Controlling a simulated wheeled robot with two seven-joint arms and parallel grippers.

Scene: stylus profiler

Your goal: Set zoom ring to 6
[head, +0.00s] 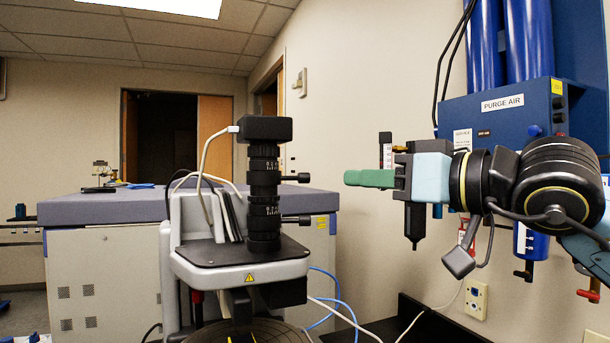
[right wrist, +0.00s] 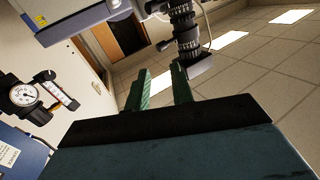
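The black zoom lens tube (head: 264,188) stands upright on the profiler, left of centre in the head view. It carries ribbed rings with white marks, an upper ring (head: 264,165) and a lower ring (head: 264,211). The numerals are too small to read, so I cannot tell the ring's setting. My right gripper (head: 347,178), with green fingers, is to the right of the tube and apart from it. In the right wrist view its fingers (right wrist: 160,74) are spread with nothing between them, and the lens tube (right wrist: 184,30) shows beyond them. My left gripper is not in view.
Two thin side knobs, upper (head: 300,178) and lower (head: 300,219), stick out right from the tube. A black camera box (head: 265,128) with a white cable tops it. A blue purge air unit (head: 500,105) hangs on the right wall. A grey cabinet (head: 105,260) stands behind.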

